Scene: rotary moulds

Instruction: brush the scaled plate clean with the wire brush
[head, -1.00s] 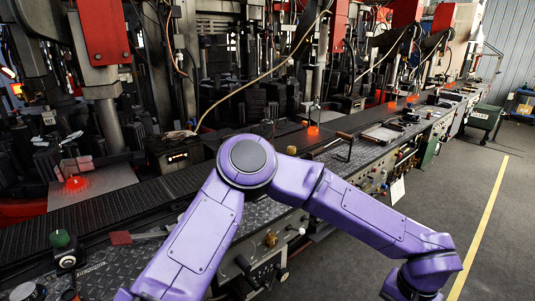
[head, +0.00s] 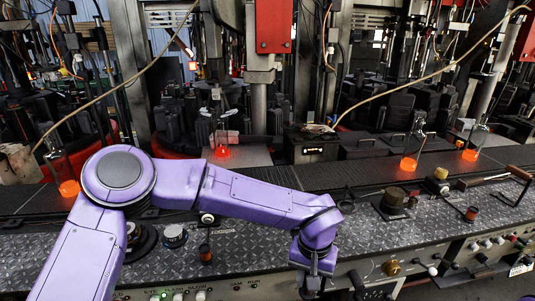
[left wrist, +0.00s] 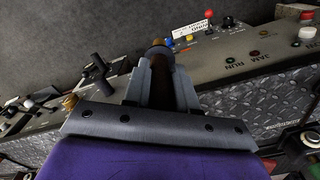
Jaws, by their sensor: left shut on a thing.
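My left gripper (head: 313,284) is low in front of the machine's control panel in the head view. In the left wrist view its two grey fingers (left wrist: 161,78) are shut on a brown, rounded handle-like thing (left wrist: 158,54) with a tan end. It appears to be the wire brush; its bristles are hidden. A flat grey plate (head: 262,157) lies behind the conveyor, beneath a glowing bottle, well apart from the gripper; I cannot tell whether it is the scaled plate. My right gripper is out of view.
Hot glass bottles (head: 410,152) with glowing bottoms stand along the dark conveyor (head: 340,172). Knobs, a dark cup-like part (head: 392,204) and a wooden-handled tool (head: 484,181) sit on the tread-plate ledge (head: 270,240).

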